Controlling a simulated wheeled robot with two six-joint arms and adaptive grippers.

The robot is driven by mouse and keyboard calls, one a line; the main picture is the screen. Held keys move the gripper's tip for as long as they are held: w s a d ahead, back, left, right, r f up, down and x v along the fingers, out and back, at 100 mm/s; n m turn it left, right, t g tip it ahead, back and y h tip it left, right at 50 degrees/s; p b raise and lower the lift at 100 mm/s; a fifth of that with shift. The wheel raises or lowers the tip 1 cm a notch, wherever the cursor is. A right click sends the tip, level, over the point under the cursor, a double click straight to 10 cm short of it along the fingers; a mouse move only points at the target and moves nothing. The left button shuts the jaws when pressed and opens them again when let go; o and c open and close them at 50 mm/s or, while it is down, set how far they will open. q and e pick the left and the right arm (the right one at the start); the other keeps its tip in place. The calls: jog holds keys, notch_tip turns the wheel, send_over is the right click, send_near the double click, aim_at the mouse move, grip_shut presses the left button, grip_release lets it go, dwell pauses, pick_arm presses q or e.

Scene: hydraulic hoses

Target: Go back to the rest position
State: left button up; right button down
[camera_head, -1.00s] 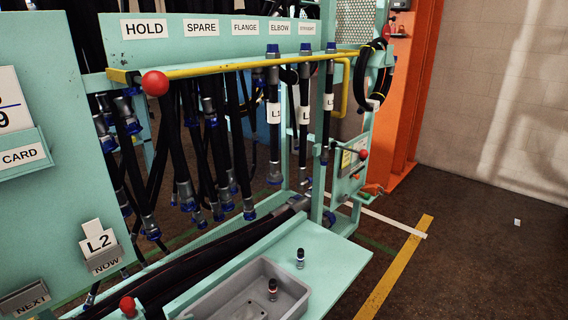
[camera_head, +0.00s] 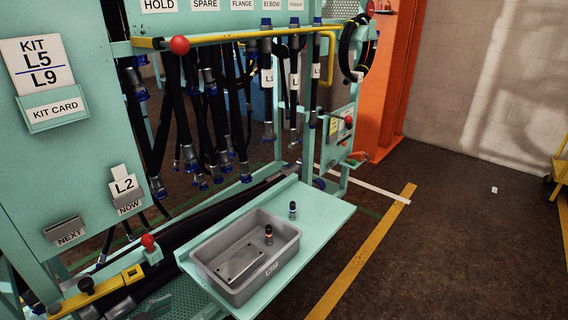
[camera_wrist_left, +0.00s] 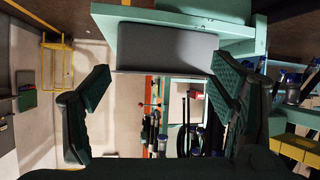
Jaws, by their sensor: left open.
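My left gripper (camera_wrist_left: 155,95) shows in the left wrist view with its two dark green fingers wide apart and nothing between them. The grey bin (camera_wrist_left: 168,48) and the underside of the teal shelf show beyond its fingers there. Neither gripper shows in the head view. The hose rack stands at the left and middle of the head view, with several black hoses (camera_head: 205,120) hanging from its yellow rail (camera_head: 235,36).
An orange post (camera_head: 400,80) rises behind the rack. A yellow frame (camera_head: 562,170) shows at the right edge.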

pick_arm(q)
jog(key=s+a+f+n+g+y+p, duration=0.2)
jog(key=s+a+f+n+y+p, duration=0.1)
jog(key=s+a+f, duration=0.4)
jog(key=s+a+f+n+g+y+p, duration=0.1)
jog(key=s+a+f+n+y+p, duration=0.25)
jog(key=f, duration=0.55)
jog(key=s+d+f+g+p, duration=0.1)
jog(key=s+p, duration=0.3)
jog(key=s, duration=0.6)
jog(key=s+d+f+m+g+p, duration=0.1)
jog(key=s+d+g+p, duration=0.2)
jog(key=s, duration=0.6)
jog(key=s+d+f+m+g+p, duration=0.1)
jog(key=s+d+p, duration=0.3)
jog(key=s, duration=0.6)
jog(key=shift+s+g+p, duration=0.35)
jog(key=shift+g+p, duration=0.1)
jog(key=shift+g, duration=0.35)
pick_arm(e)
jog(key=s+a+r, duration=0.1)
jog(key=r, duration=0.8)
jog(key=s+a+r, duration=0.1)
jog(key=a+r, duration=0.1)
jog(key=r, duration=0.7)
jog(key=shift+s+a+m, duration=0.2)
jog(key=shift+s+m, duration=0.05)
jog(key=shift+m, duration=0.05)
